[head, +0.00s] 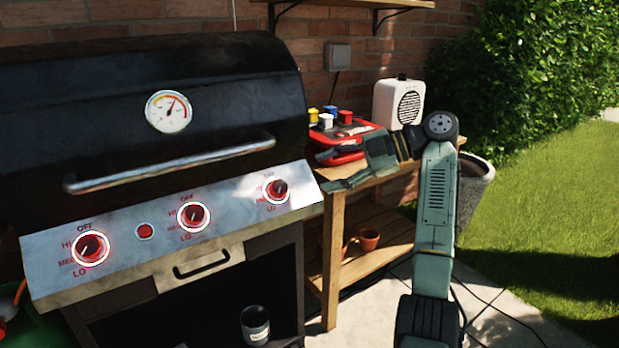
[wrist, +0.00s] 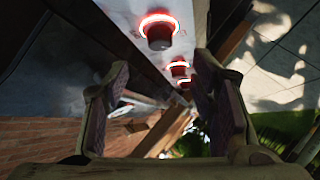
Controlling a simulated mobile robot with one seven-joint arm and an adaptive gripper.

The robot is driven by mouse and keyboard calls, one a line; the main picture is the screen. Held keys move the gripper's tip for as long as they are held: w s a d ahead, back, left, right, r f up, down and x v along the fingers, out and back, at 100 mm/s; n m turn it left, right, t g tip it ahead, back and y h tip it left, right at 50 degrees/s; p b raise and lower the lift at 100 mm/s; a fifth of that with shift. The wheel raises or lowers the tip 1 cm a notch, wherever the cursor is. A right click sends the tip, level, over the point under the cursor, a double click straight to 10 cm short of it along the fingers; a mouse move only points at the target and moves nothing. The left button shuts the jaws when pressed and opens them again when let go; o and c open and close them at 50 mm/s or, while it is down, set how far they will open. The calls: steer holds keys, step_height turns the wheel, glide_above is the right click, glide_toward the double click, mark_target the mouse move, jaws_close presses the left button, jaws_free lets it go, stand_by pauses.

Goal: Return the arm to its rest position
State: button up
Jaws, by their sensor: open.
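My arm rises at the right of the head view and bends left. My gripper (head: 326,172) points left, close to the right end of the grill's control panel (head: 240,213). In the wrist view my gripper (wrist: 160,95) has its two fingers wide apart with nothing between them. Past the fingers, the grill's red knobs with lit rings show, the nearest knob (wrist: 159,34) at the top. In the head view the right knob (head: 276,189) is the one closest to my gripper, and the two are apart.
The black grill (head: 230,95) fills the left. Behind my gripper, a wooden table (head: 372,178) holds a red tray (head: 374,127) with small jars and a white speaker (head: 398,102). A planter (head: 474,185) stands right of my arm. Open lawn (head: 550,190) lies further right.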

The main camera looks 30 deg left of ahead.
steer(key=shift+v, duration=0.85)
